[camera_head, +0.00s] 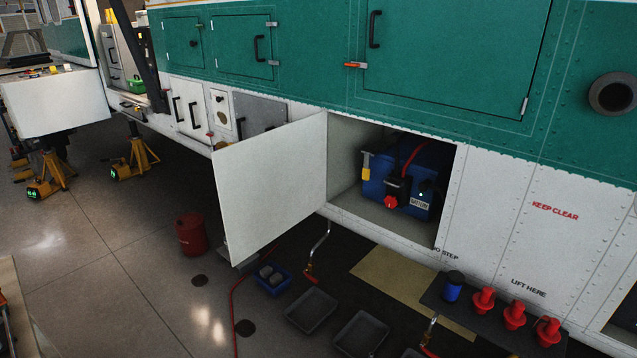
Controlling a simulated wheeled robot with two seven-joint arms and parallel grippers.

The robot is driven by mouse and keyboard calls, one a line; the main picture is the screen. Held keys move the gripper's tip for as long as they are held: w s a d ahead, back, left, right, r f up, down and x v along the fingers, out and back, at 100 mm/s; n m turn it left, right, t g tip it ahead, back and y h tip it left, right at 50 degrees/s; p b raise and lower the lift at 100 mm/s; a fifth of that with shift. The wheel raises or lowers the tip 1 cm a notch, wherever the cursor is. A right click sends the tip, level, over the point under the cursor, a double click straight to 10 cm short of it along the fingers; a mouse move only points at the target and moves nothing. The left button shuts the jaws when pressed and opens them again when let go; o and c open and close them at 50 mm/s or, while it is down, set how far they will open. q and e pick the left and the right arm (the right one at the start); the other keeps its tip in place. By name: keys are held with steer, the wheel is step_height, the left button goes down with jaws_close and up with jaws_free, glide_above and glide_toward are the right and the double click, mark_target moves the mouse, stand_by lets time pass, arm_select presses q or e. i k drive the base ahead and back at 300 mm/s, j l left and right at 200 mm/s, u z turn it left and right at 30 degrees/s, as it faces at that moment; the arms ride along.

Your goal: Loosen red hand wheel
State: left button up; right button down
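A small red hand wheel (390,202) sits on the front of a blue battery (421,170) inside an open compartment in the helicopter's white lower side. A black block (397,187) is just above the wheel, and a yellow-handled part (366,172) hangs at the battery's left. A red cable (411,155) runs over the battery. The wheel looks unobstructed from this side. Neither of my grippers shows in the head view.
The white compartment door (270,185) stands swung open to the left. Below are a blue bin (272,280), dark trays (311,310) and a dark shelf (462,317) with several red plugs. A red canister (190,234) stands on the floor at left.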

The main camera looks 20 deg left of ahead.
mark_target(391, 202)
steer(key=i+j+z, duration=0.15)
steer(key=j+z, duration=0.15)
steer(key=i+j+z, duration=0.1)
steer(key=j+z, duration=0.9)
steer(key=j, duration=3.2)
steer(key=i+l+u, duration=0.1)
steer(key=l, duration=0.2)
